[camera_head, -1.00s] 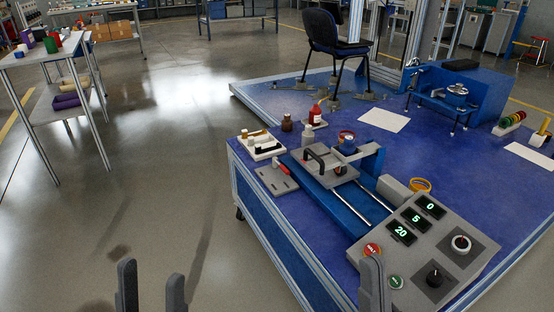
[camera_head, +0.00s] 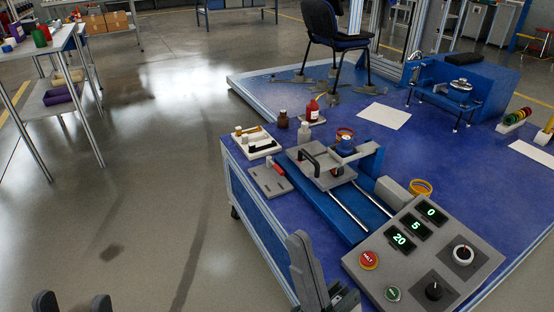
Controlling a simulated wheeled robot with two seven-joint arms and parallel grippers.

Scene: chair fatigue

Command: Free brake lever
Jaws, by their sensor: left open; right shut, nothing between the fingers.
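A small lever with a red handle (camera_head: 276,167) sits on a grey plate (camera_head: 266,183) at the near left edge of the blue platform, beside the sled. It looks like the brake lever. The sled plate with a black handle (camera_head: 310,162) rests on two rails next to it. My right gripper (camera_head: 299,244) is shut and empty, in front of the lever and left of the control panel, with its lower part cut off by the frame. My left gripper (camera_head: 72,302) is open and empty at the bottom left, over the floor, with only its fingertips showing.
The control panel (camera_head: 424,255) with a red button (camera_head: 368,260) and knobs stands close to the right gripper. A chair (camera_head: 330,35) is behind.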

